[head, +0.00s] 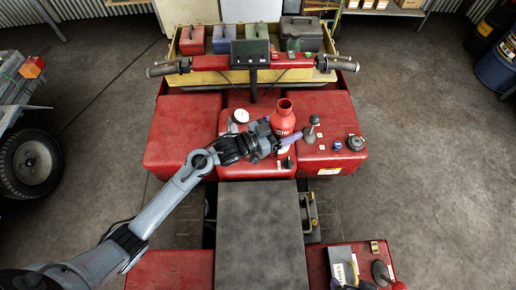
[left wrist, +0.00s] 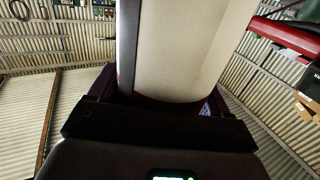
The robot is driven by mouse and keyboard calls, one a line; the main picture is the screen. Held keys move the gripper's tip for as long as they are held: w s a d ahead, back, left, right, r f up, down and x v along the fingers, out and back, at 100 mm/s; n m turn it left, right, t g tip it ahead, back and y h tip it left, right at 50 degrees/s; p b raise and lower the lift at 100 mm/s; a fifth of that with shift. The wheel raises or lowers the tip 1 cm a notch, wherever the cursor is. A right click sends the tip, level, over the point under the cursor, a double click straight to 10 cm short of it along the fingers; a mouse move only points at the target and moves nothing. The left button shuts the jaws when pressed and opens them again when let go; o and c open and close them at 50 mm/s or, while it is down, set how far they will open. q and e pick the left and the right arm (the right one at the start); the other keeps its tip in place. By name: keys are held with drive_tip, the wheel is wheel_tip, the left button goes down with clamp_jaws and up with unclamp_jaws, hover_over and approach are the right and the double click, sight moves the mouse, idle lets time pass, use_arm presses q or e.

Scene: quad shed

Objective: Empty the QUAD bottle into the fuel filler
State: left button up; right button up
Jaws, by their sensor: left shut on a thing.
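A red bottle (head: 283,118) with an open mouth and a pale label stands about upright above the middle red panel of the quad. My left gripper (head: 283,143) is shut on its lower part; I cannot tell whether its base touches the panel. In the left wrist view a cream and red surface (left wrist: 185,50), likely the bottle, fills the space between the fingers. On the right red panel are a black round cap (head: 355,143) and a small blue cap (head: 337,145). I cannot tell for sure which is the fuel filler. My right gripper is not in view.
A silver-topped round part (head: 241,116) is left of the bottle, and a black-knobbed lever (head: 313,121) is right of it. The handlebar (head: 210,63) and a yellow rack with boxes (head: 222,40) lie beyond. The dark seat (head: 262,235) is nearer.

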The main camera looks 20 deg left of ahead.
use_arm(q)
drive_tip(key=shift+m+g+h, duration=0.7)
drive_tip(key=shift+m+h, duration=0.1)
drive_tip(key=f+b, duration=0.1)
drive_tip(key=f, duration=0.2)
drive_tip(key=s+f+b, duration=0.1)
drive_tip(key=f, duration=0.2)
drive_tip(key=a+f+b, duration=0.1)
drive_tip(key=f, duration=0.2)
drive_tip(key=shift+s, duration=0.3)
drive_tip(key=shift+r, duration=0.1)
